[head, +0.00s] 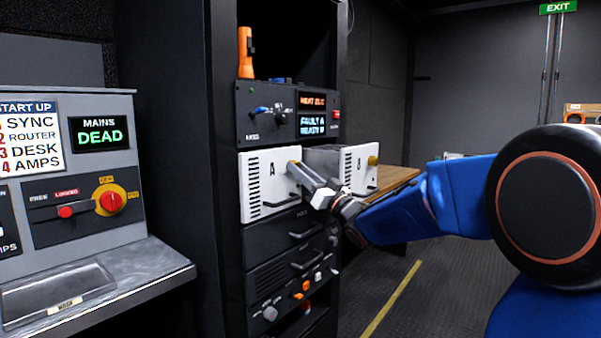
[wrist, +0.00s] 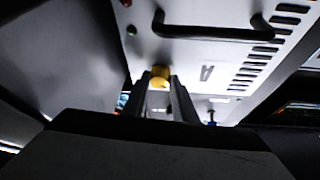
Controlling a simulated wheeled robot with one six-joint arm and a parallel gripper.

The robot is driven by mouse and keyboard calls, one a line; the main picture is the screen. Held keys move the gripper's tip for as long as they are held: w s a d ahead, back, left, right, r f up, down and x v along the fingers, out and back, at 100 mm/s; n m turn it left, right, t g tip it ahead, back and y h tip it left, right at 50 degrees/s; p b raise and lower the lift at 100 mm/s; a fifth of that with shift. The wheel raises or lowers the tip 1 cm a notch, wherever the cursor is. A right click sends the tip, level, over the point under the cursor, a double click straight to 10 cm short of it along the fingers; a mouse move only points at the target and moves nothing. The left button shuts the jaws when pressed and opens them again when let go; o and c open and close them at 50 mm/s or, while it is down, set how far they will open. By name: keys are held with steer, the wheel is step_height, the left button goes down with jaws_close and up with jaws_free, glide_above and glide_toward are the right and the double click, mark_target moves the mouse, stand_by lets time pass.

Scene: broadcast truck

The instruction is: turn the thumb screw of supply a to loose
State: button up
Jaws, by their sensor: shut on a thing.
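Supply A (head: 254,200) is a white module with a black "A", slots and a black handle, in the rack in the head view. Its face also shows upside down in the wrist view (wrist: 190,60). The thumb screw (wrist: 160,72) is a small yellow knob on that face. My gripper (head: 294,166) reaches supply A's upper right corner, and its fingers (wrist: 160,84) are shut on the knob from both sides. In the head view the fingers hide the screw. I cannot tell how far it is turned.
Supply B (head: 347,176), a similar white module with a yellow knob (head: 373,161), stands just right of my gripper. A dark panel with switches and lit displays (head: 312,125) is above. An orange torch (head: 245,55) stands on top. The mains panel (head: 100,134) reads DEAD.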

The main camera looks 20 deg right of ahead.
steer(key=o, duration=1)
steer(key=shift+o, duration=0.2)
steer(key=v, duration=1.7)
steer(key=shift+s+d+f, duration=0.1)
steer(key=shift+d, duration=0.05)
